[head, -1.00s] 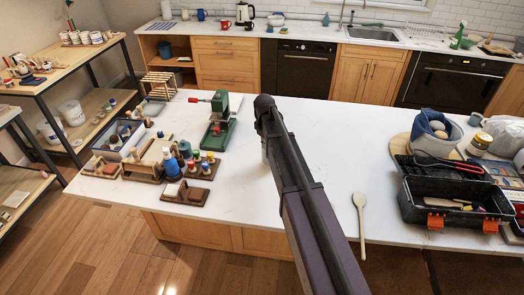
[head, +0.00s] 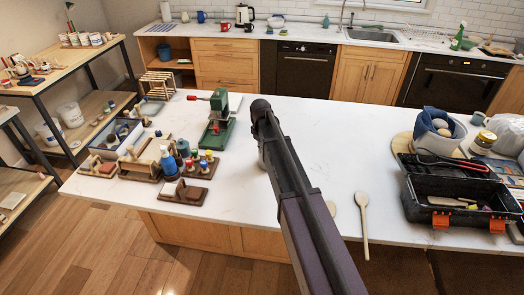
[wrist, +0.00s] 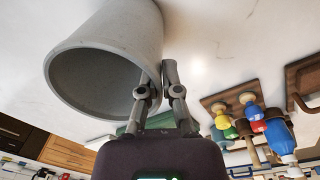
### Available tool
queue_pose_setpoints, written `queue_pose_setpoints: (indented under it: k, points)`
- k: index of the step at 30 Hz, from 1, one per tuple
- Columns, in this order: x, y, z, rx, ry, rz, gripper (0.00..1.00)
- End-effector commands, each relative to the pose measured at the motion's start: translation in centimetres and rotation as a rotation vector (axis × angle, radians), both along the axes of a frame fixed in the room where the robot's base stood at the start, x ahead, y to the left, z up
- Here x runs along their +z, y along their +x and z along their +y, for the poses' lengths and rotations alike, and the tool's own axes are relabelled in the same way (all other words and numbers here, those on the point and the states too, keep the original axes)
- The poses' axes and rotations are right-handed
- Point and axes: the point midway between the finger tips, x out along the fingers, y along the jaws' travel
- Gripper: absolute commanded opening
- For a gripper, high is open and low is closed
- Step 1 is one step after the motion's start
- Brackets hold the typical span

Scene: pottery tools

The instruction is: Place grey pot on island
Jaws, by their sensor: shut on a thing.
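The grey pot (wrist: 105,55) fills the upper left of the wrist view, its open mouth facing the camera. My gripper (wrist: 163,72) is shut on the pot's wall at the right side of its rim, one finger reaching inside and one outside. The white island top (head: 300,115) spreads out under my arm in the head view and behind the pot in the wrist view. In the head view my arm hides the gripper and nearly all of the pot. I cannot tell whether the pot touches the island.
A green press (head: 217,120) and several bottles and wooden stands are left of my arm. A wooden spoon (head: 363,215) lies on the right, near a black toolbox (head: 455,205) and a blue-grey container (head: 437,130). The island's middle back is clear.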

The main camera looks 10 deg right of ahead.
Motion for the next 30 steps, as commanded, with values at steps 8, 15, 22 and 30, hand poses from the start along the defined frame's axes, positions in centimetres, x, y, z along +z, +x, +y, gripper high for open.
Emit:
queue_pose_setpoints:
  k: [8,15,22,30]
  points:
    - [-0.02,0.0,0.01,0.0,-0.001,-0.001,0.0]
    - [-0.2,0.0,0.02,0.0,0.0,0.0,0.41]
    - [-0.2,0.0,0.02,0.0,0.0,0.0,0.43]
    - [0.0,0.0,0.0,0.0,0.0,0.0,0.43]
